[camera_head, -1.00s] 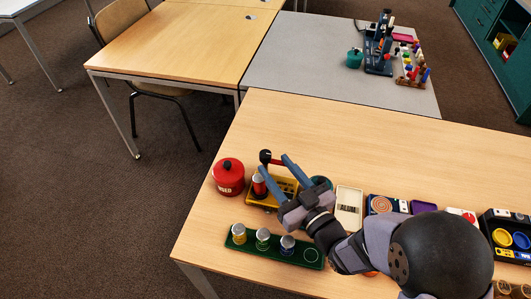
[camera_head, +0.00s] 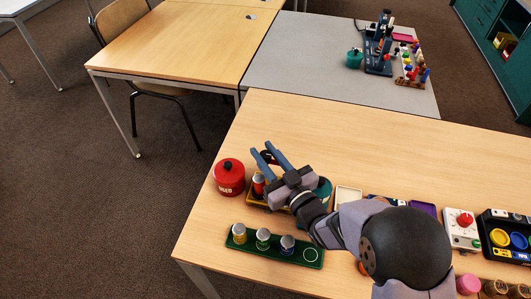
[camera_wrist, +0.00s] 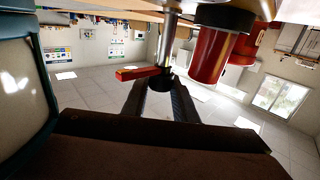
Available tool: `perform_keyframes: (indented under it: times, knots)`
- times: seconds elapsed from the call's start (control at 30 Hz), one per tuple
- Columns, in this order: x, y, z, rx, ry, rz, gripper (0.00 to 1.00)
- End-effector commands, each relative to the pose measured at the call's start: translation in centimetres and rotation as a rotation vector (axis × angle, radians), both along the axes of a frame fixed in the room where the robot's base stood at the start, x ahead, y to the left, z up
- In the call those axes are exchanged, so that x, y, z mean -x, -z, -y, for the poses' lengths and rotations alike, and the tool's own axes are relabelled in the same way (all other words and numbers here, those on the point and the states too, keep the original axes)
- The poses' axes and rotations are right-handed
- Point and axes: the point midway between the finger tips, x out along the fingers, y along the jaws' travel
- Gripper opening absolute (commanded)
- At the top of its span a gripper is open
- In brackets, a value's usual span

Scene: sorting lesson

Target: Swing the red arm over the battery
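The red battery (camera_head: 258,186) with a silver top stands on the yellow base (camera_head: 252,203), which is partly behind my gripper. In the wrist view, the battery (camera_wrist: 212,55) is right of a silver post (camera_wrist: 172,40). The red arm (camera_wrist: 138,72) sticks out left from the dark hub (camera_wrist: 167,82) on that post, away from the battery. In the head view my fingers mostly cover the post's black top (camera_head: 268,156). My gripper (camera_head: 262,148) has its fingers apart at the post. In the wrist view my gripper (camera_wrist: 160,90) shows a gap; I cannot tell whether it touches the arm.
A red lidded pot (camera_head: 229,177) stands close left of the base. A teal pot (camera_head: 323,190) is close right of my gripper. A green tray (camera_head: 290,252) with several small jars lies in front. More boxes, such as a white panel (camera_head: 462,228), stand to the right.

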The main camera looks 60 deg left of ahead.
Motion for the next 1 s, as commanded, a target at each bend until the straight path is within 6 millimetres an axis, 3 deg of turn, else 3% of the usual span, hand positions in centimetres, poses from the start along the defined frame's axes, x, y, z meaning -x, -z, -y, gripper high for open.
perform_keyframes:
  times: [0.03, 0.1, 0.37, 1.0]
  knots:
    - [0.0, 0.0, 0.01, 0.0, 0.0, 0.0, 0.13]
    - [0.0, 0.0, 0.02, 0.0, 0.0, 0.0, 0.02]
    - [0.16, 0.1, -0.06, -0.002, 0.033, -0.001, 0.03]
    - [0.11, -0.08, -0.12, -0.006, 0.367, 0.001, 0.03]
